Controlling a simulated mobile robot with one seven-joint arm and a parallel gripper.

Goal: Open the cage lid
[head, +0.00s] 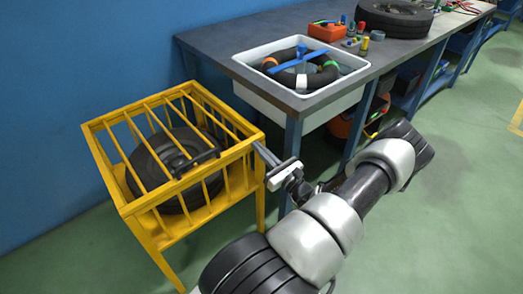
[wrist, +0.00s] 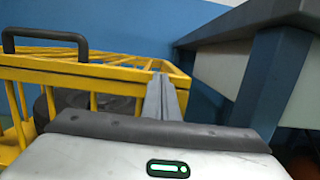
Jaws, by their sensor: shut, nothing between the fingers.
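The yellow barred cage (head: 165,236) stands at the left with a dark tyre (head: 158,178) inside. Its barred lid (head: 158,122) lies flat across the top, shut. A black handle (head: 196,163) rises from the lid near its near edge; it also shows at the upper left of the wrist view (wrist: 45,36). My gripper (head: 263,153) is at the cage's right corner, clear of the handle and to its right. In the wrist view its fingers (wrist: 162,98) are together and empty, in front of the yellow rim. Whether they touch the rim I cannot tell.
A grey workbench (head: 385,62) with blue legs stands to the right of the cage, close to my gripper. A white basin (head: 245,66) with a tyre ring sits in it. The blue wall is behind; the green floor at the right is clear.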

